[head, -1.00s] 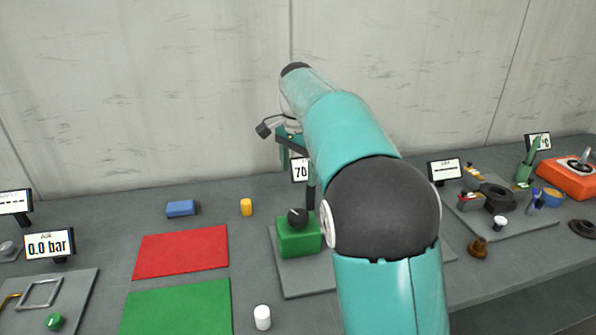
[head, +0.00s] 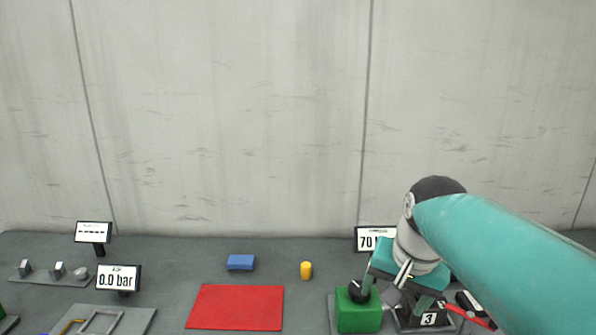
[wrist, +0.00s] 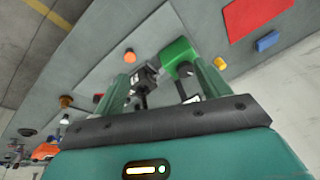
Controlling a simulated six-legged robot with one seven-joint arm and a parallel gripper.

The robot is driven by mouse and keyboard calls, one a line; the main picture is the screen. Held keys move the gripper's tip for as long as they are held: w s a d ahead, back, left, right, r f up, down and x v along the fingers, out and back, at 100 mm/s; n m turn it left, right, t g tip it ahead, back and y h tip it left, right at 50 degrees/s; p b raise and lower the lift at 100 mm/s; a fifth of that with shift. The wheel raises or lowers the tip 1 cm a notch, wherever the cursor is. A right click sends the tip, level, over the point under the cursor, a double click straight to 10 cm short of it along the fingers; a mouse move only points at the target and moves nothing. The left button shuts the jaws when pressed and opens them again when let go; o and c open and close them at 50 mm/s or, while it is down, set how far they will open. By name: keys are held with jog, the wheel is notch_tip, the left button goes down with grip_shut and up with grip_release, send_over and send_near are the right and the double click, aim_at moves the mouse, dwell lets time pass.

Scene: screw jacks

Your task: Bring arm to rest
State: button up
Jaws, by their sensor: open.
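My teal arm (head: 520,255) reaches in from the right in the head view and bends down at the wrist. My gripper (head: 395,292) points down over the bench, just right of a green block with a black knob (head: 358,312). In the wrist view its two green fingers stand apart with my gripper (wrist: 166,82) open. The green block (wrist: 180,57) shows beyond the fingers there. A dark item marked 3 (head: 428,319) sits below the gripper; contact cannot be told.
A display reading 70 (head: 368,241) stands close behind the gripper. A red mat (head: 236,307), blue block (head: 241,262) and yellow cylinder (head: 306,270) lie to the left. A 0.0 bar display (head: 119,278) stands farther left. The concrete wall (head: 230,120) is behind the bench.

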jog(key=s+f+n+t, duration=0.2)
jog(key=s+f+n, duration=0.2)
jog(key=s+f, duration=0.3)
jog(key=shift+s+a+n, duration=0.35)
jog(key=shift+s+n, duration=0.05)
jog(key=shift+s, duration=2.05)
